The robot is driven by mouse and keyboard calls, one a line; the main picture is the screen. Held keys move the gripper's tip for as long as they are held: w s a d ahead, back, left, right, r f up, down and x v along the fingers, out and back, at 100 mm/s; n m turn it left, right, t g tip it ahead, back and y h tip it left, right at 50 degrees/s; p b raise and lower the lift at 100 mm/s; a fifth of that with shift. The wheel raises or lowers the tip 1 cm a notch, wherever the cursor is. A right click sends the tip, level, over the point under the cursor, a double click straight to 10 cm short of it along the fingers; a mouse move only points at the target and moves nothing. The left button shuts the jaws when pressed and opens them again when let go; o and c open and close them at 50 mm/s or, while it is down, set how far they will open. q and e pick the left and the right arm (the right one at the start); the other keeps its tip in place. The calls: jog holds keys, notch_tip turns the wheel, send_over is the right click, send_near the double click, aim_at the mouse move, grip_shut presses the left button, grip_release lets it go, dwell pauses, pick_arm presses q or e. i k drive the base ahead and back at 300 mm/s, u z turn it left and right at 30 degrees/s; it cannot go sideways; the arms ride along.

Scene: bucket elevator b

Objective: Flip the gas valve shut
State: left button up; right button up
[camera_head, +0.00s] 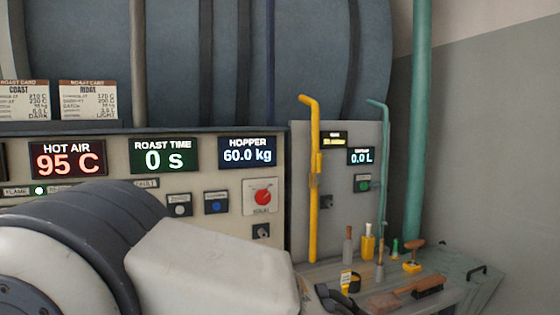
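A yellow pipe (313,225) runs upright up the grey side panel, with a bend at its top. A yellow fitting (315,182) partway up it looks like the gas valve. Its lever seems to lie along the pipe, but it is too small to be sure. A large pale and dark arm link of mine fills the lower left foreground.
A bench (455,280) below the pipe holds a wooden brush (428,287) and several small tools. A thin teal pipe (384,150) and a thick green pipe (417,120) stand to the right. A red knob (263,197) is on the panel left of the yellow pipe.

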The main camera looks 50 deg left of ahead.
aim_at(319, 163)
jog(key=u, duration=0.6)
jog(key=i, duration=0.75)
jog(key=u, duration=0.6)
jog(key=k, duration=0.65)
jog(key=z, duration=0.5)
jog(key=i, duration=0.4)
jog(key=z, duration=0.6)
jog(key=i, duration=1.2)
jog(key=u, duration=0.9)
